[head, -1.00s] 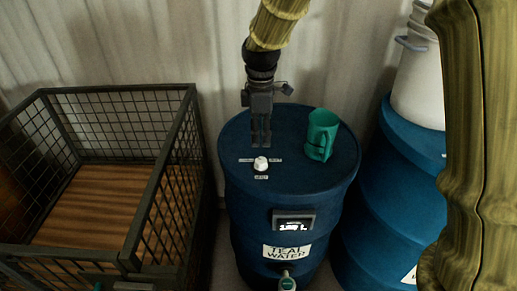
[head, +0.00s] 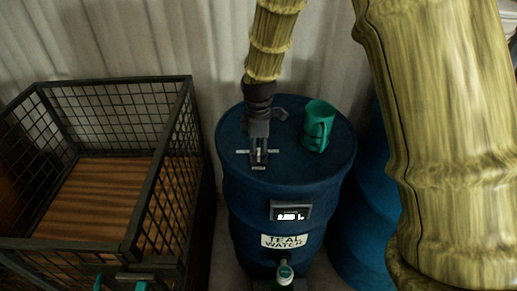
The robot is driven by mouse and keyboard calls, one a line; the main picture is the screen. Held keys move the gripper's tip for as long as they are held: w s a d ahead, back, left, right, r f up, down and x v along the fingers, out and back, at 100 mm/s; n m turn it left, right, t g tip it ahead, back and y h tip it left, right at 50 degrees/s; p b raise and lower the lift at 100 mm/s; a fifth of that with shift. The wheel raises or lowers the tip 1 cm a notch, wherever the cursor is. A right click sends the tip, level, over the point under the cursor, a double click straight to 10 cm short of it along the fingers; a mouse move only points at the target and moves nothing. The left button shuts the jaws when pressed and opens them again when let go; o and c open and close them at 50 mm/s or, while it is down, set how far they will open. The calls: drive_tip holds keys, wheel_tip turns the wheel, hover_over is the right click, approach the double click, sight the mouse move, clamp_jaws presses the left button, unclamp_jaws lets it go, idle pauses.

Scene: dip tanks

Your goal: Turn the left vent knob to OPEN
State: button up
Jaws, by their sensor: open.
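The vent knob on the lid of the blue drum (head: 292,190) was a small white knob with label plates around it. Now my gripper (head: 259,160) is over it and hides most of it. A label plate (head: 258,168) shows in front of the fingertips, and the ends of the side plates (head: 273,152) show beside them. The fingers point down at the lid and are open. I cannot tell whether they touch the knob. The lettering on the plates is too small to read.
A teal mug (head: 318,126) stands on the lid, right of my gripper. The drum has a display (head: 290,212), a TEAL WATER label (head: 285,241) and a tap (head: 285,273). A wire-mesh crate (head: 128,250) stands left. Another blue drum (head: 358,235) stands right, partly hidden by my arm.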

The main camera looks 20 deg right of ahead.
drive_tip(key=c, duration=1)
drive_tip(key=shift+c, duration=0.2)
drive_tip(key=shift+r+m+p, duration=0.1)
drive_tip(key=shift+m+p, duration=0.2)
drive_tip(key=shift+p, duration=0.05)
drive_tip(key=m+p, duration=0.2)
drive_tip(key=shift+r+m, duration=0.1)
drive_tip(key=shift+m, duration=0.3)
drive_tip(key=m+p, duration=0.3)
drive_tip(key=m, duration=0.2)
drive_tip(key=m+p, duration=0.2)
drive_tip(key=m, duration=0.3)
drive_tip(key=shift+w+m+p, duration=0.1)
drive_tip(key=shift+m+p, duration=0.9)
drive_tip(key=shift+m, duration=1.2)
